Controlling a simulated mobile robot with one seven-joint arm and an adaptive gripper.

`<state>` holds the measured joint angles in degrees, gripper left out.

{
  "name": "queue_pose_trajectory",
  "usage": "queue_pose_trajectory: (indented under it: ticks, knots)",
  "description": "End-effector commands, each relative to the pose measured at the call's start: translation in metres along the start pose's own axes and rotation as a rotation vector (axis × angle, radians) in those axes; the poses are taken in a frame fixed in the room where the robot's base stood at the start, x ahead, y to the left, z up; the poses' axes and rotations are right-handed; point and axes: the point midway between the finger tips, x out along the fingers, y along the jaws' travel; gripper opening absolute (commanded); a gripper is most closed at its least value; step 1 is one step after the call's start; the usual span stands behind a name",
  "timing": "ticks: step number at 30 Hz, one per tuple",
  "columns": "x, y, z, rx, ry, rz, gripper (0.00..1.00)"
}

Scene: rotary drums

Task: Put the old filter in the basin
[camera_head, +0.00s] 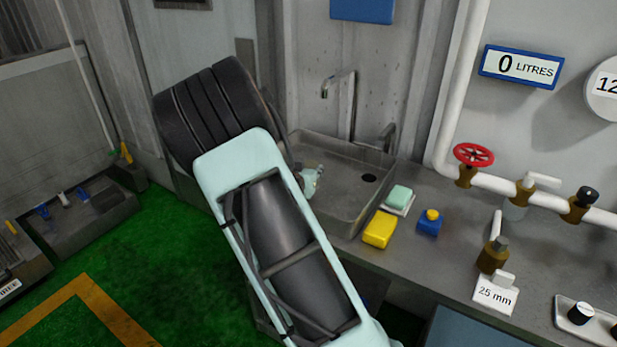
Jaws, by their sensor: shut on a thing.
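The basin (345,222) is a grey metal sink set into the counter, with a dark drain hole and a tap above it. My pale arm, with a black ribbed joint, crosses in front of its left side. A small pale and grey piece (310,183) shows beside my arm at the basin's left side. I cannot tell whether it is part of my wrist or a separate thing. I cannot make out my gripper's fingers, which seem hidden behind my arm. No old filter can be identified in this view.
A yellow sponge (380,230), a green soap block (398,197) and a blue-and-yellow item (430,222) stand right of the basin. A red valve wheel (473,155) sits on white piping. A brass fitting (493,255) stands by a "25 mm" card. Green floor is open at lower left.

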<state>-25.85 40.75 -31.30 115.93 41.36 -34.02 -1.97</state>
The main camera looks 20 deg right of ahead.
Motion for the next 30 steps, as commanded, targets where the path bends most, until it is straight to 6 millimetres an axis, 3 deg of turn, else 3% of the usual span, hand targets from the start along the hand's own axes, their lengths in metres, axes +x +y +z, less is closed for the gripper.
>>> queue_pose_trajectory:
  ticks: [6, 19, 20, 21, 24, 30]
  knots:
    - [0.009, 0.002, 0.023, -0.002, -0.001, 0.002, 0.12]
    - [0.012, 0.001, 0.030, 0.000, -0.001, 0.001, 0.12]
    - [0.011, 0.001, 0.029, 0.000, -0.001, 0.001, 0.38]
    - [0.011, 0.001, 0.029, 0.000, -0.001, 0.001, 0.43]
    - [0.011, 0.001, 0.029, 0.000, -0.001, 0.001, 0.54]
    - [0.011, 0.001, 0.029, 0.000, -0.001, 0.001, 0.54]
